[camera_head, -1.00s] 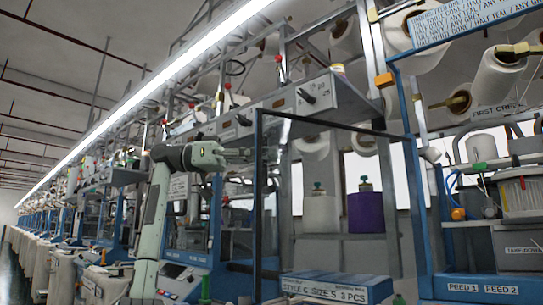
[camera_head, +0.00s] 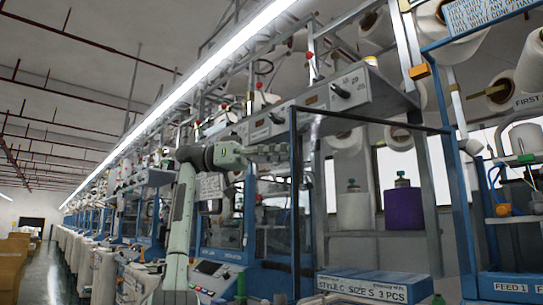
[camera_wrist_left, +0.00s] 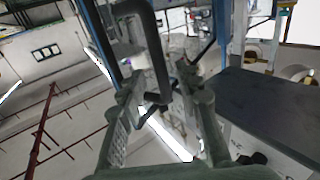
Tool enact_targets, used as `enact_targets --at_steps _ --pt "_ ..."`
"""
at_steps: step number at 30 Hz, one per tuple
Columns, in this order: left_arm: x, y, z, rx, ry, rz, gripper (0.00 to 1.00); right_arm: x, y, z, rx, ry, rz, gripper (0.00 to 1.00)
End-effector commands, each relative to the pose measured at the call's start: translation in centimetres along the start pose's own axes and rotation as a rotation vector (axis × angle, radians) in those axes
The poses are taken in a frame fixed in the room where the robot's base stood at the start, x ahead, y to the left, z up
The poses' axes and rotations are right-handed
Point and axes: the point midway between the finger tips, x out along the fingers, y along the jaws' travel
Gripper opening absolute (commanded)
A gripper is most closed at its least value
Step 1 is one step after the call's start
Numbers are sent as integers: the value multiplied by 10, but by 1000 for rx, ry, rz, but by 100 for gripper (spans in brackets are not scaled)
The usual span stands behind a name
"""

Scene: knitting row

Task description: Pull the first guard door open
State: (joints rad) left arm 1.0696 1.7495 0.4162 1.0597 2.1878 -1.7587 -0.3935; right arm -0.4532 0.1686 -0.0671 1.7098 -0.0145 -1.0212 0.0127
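The first guard door, a dark-edged clear panel (camera_head: 372,119), stands swung out at an angle from its machine. Its free upright edge (camera_head: 294,215) is nearest me. My left gripper (camera_head: 285,153) comes in from the left and overlaps this edge in the head view. In the left wrist view, a black bent handle (camera_wrist_left: 161,65) lies between the fingers of my left gripper (camera_wrist_left: 160,80). The fingers are apart, with gaps beside the handle; I cannot tell whether either one touches it. My right gripper is not in view.
White and purple yarn cones (camera_head: 403,208) stand behind the panel. A blue machine frame (camera_head: 460,190) rises at the right. An open aisle (camera_head: 45,270) runs far left.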

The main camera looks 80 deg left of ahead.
Motion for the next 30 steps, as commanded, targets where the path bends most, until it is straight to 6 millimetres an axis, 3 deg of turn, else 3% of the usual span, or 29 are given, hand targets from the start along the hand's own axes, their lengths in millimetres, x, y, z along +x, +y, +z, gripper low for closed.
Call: enact_targets --at_steps 6,12,18,30 --pt "-50 0 -1 -4 0 -5 34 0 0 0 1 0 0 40" --pt "-81 -1 0 -5 -2 -4 34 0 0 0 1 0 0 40" --pt "-92 0 0 -2 -1 -1 34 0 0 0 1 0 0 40" --pt "-92 0 0 -1 -1 -1 34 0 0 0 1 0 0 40"
